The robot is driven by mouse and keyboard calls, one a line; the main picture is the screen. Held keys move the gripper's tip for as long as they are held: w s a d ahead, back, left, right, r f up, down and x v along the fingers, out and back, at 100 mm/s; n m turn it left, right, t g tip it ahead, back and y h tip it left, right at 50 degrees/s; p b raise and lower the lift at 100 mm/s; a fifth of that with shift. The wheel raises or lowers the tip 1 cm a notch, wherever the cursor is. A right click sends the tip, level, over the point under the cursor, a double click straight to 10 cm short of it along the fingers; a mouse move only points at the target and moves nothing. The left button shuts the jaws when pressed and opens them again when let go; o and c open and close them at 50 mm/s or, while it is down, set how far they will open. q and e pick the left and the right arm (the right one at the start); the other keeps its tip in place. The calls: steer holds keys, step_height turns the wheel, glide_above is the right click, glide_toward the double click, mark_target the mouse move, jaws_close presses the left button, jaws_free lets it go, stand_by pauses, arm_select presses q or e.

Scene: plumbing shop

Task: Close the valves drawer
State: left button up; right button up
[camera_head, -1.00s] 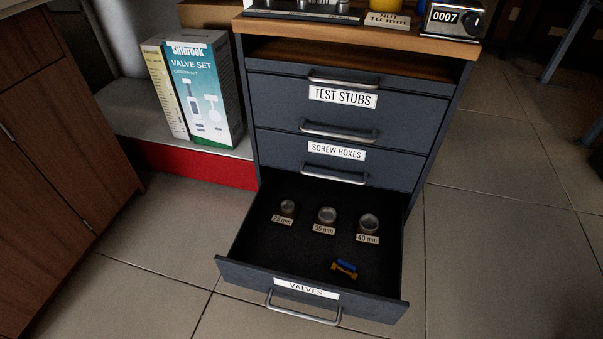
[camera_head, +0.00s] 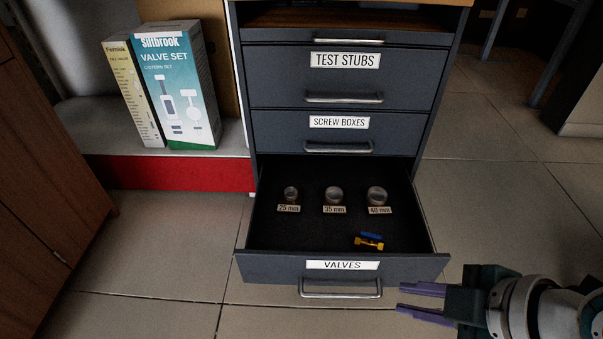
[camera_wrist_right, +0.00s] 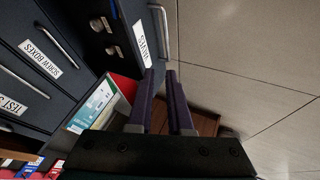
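The valves drawer (camera_head: 270,268) is the lowest drawer of the dark cabinet and is pulled well out. Its front bears a VALVES label and a metal bar handle (camera_head: 340,293). In the right wrist view the fingers (camera_wrist_right: 160,72) point toward the drawer's VALVES label (camera_wrist_right: 141,43). My left gripper is out of view.
The SCREW BOXES drawer (camera_head: 290,132) and TEST STUBS drawer (camera_head: 280,75) above are shut. Valve set boxes (camera_head: 180,85) stand on a low shelf at left. A wooden cabinet (camera_head: 50,190) is at far left. Tiled floor (camera_head: 500,210) is clear right of the drawer.

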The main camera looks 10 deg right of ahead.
mark_target(355, 265)
steer(key=shift+w+d+f, duration=0.1)
steer(key=shift+w+f, duration=0.1)
steer(key=shift+f, duration=0.2)
steer(key=shift+c, duration=0.7)
steer(key=b+x, duration=0.2)
steer(key=x, duration=0.1)
steer(key=b+x, duration=0.6)
steer(key=shift+w+d+f, duration=0.1)
steer(key=shift+d+f, duration=0.15)
steer(key=shift+f, duration=0.05)
jaws_close()
steer(key=w+b, duration=0.2)
steer(key=w, duration=0.1)
steer(key=shift+w+d, duration=0.1)
steer(key=shift+d, duration=0.25)
steer(key=shift+w+d+r, duration=0.15)
steer(key=shift+w+d, duration=0.05)
steer(key=shift+w, duration=0.25)
steer(key=shift+s, duration=0.1)
